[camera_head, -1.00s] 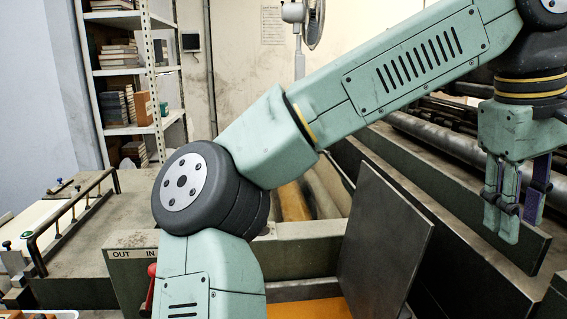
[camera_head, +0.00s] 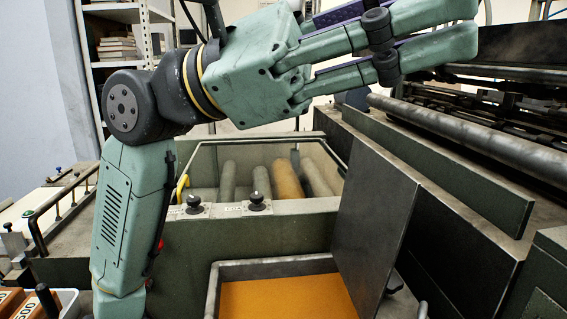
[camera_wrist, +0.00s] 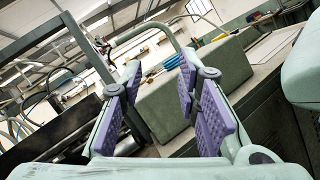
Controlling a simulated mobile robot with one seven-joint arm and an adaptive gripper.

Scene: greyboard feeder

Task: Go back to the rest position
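My gripper (camera_head: 462,24) is raised in the upper part of the head view, with its fingers pointing right. In the wrist view, its two purple-padded fingers (camera_wrist: 160,70) stand apart with nothing held between them, so it is open and empty. My green arm rises at the left of the head view and bends over toward the right, above the machine.
A bin with several rollers (camera_head: 286,181) lies below my gripper. In front is a grey-rimmed tray (camera_head: 213,290) with an orange-yellow bottom. A dark upright plate (camera_head: 375,235) stands to its right. The machine's long roller (camera_head: 480,140) is at right, shelves (camera_head: 118,14) at back left.

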